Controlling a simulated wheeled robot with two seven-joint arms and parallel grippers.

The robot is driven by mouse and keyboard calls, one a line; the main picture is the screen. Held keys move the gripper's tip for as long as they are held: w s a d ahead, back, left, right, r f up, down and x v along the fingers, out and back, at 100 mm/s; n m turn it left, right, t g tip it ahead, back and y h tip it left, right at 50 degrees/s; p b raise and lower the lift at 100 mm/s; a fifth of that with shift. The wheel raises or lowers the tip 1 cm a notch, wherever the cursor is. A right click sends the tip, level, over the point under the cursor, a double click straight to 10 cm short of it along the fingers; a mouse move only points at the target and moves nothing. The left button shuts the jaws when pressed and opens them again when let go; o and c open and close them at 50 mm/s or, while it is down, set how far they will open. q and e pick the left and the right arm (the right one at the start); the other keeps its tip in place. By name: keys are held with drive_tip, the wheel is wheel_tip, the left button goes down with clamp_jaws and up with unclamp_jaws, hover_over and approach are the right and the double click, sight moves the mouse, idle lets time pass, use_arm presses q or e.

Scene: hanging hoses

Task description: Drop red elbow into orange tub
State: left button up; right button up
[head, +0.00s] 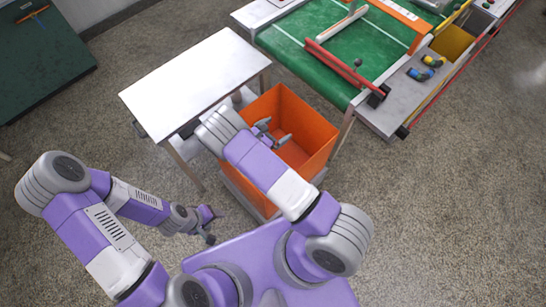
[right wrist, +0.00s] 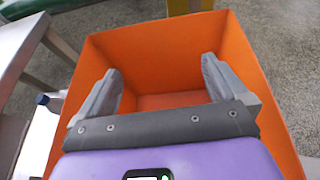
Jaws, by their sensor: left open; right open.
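I cannot make out a red elbow in either view. My left gripper (head: 213,225) is open and empty, low left of the tub.
A white table (head: 195,80) stands left of the tub. A green conveyor (head: 310,50) with a red bar (head: 342,66) lies behind it. Yellow-and-blue fittings (head: 420,74) rest on the grey ledge at right. Open floor lies at the lower right.

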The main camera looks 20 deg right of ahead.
drive_tip(key=p+v, duration=0.1)
drive_tip(key=v, duration=0.6)
drive_tip(key=shift+a+r, duration=0.15)
drive_tip(key=shift+a, duration=0.05)
